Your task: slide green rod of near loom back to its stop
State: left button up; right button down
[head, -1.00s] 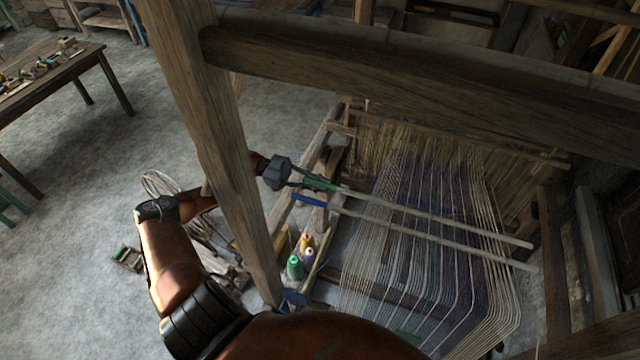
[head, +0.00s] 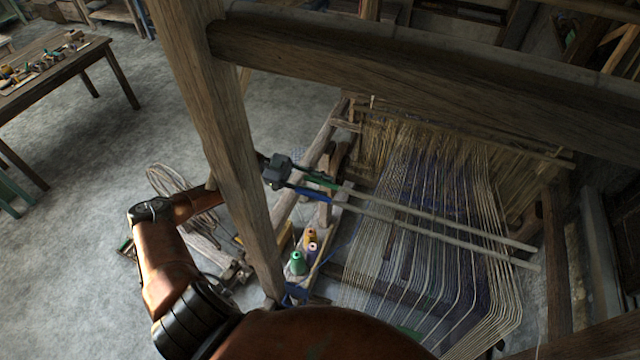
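The near loom's green rod (head: 322,182) lies across the pale warp threads (head: 420,240), its green handle at the left and its bare wooden end at the right. The blue rod (head: 318,195) lies beside it, nearer the camera. My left gripper (head: 302,179) reaches behind the loom's upright post to the left ends of the two rods. Its fingers are by the green handle and close to the blue one. They are small and dark, so I cannot tell whether they grip. The stop cannot be made out. My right gripper is not in view.
A thick wooden post (head: 228,140) stands in front of my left forearm, and a heavy beam (head: 400,75) crosses above. Thread cones, one a green cone (head: 297,263), stand on the loom's side. A table (head: 60,65) with small items stands at the far left.

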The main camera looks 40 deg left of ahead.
pick_arm(q)
jog(key=shift+a, duration=0.1)
jog(key=v, duration=1.2)
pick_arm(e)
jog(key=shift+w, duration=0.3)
pick_arm(q)
jog(key=shift+w, duration=0.1)
